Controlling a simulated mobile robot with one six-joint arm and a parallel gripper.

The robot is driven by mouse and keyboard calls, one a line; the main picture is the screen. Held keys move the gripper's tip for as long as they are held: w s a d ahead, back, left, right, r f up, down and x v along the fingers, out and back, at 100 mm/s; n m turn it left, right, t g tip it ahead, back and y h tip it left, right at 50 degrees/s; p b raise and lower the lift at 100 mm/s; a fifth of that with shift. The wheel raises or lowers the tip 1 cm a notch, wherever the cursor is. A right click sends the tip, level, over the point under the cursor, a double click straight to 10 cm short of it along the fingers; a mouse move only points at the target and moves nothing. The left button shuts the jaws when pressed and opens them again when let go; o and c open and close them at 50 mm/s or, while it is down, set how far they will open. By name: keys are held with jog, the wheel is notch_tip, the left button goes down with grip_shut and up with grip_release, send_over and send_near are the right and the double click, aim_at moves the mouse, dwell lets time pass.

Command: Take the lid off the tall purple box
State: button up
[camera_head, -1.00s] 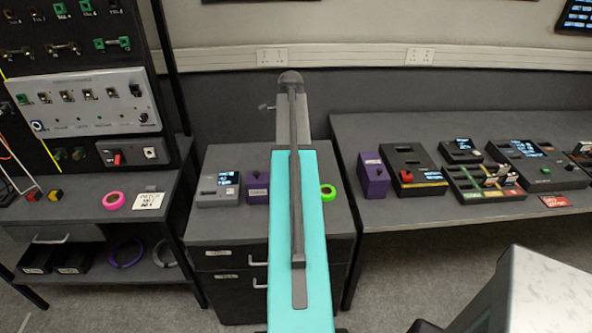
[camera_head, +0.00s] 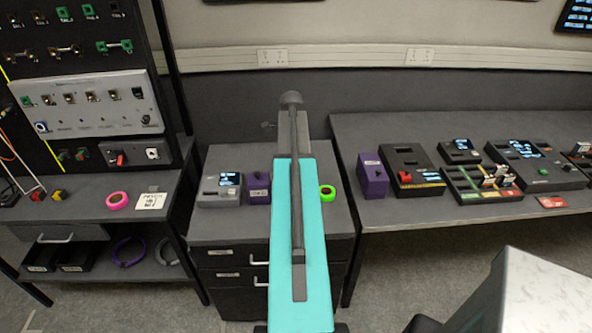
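A tall purple box (camera_head: 374,181) stands upright at the left end of the right-hand table, with what looks like a purple lid and a small knob on top. A shorter purple box (camera_head: 258,192) with a dark knob and a label stands on the drawer cabinet, beside my teal arm. My arm reaches forward over the cabinet, left of the tall box and apart from it. A small grey piece sticks out left of the arm's far part; it may belong to my gripper. The rest of the gripper is hidden behind the arm, so its opening does not show.
A dark device with a red button (camera_head: 414,172) stands close to the tall box's right. More devices fill the right table (camera_head: 352,129). A grey device (camera_head: 219,191) and a green ring (camera_head: 327,193) are on the cabinet. A pink ring (camera_head: 117,200) lies on the left bench.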

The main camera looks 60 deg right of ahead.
dwell(0.5)
jog(key=c, duration=1.1)
jog(key=shift+c, duration=0.2)
jog(key=shift+w+r, duration=0.1)
jog(key=shift+r, duration=0.1)
jog(key=shift+r+b, duration=1.05)
jog(key=shift+r, duration=0.4)
jog(key=s+d+r+b, duration=0.1)
jog(key=s+d+b, duration=0.1)
jog(key=s, duration=0.5)
jog(key=s+d+b, duration=0.3)
jog(key=s, duration=0.5)
jog(key=shift+d+r, duration=0.2)
jog(key=shift+r, duration=0.15)
